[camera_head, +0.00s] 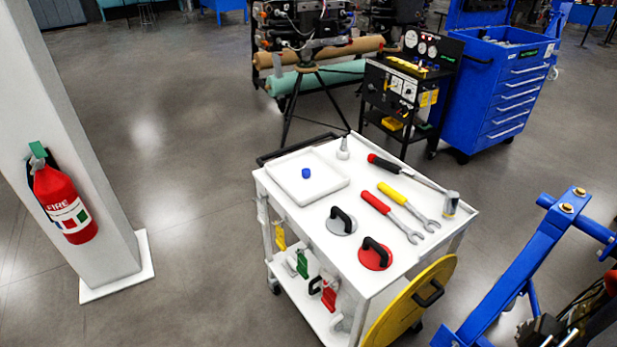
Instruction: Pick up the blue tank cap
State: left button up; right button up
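The blue tank cap (306,173) is a small blue cylinder. It sits in the shallow white tray (328,197) at the far left of the white cart top (301,228). Nothing covers it in the head view. Neither of my grippers shows in this view.
A white pillar with a fire extinguisher (65,205) stands left. A blue frame (520,270) stands right.

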aim_at(306, 172)
jog(key=i+j, duration=0.1)
jog(key=z, duration=2.95)
jog(key=u, duration=2.95)
jog(key=i+j, duration=0.25)
jog(key=j, duration=0.15)
jog(key=i+j+z, duration=0.15)
jog(key=i+j, duration=0.1)
jog(key=j, duration=0.1)
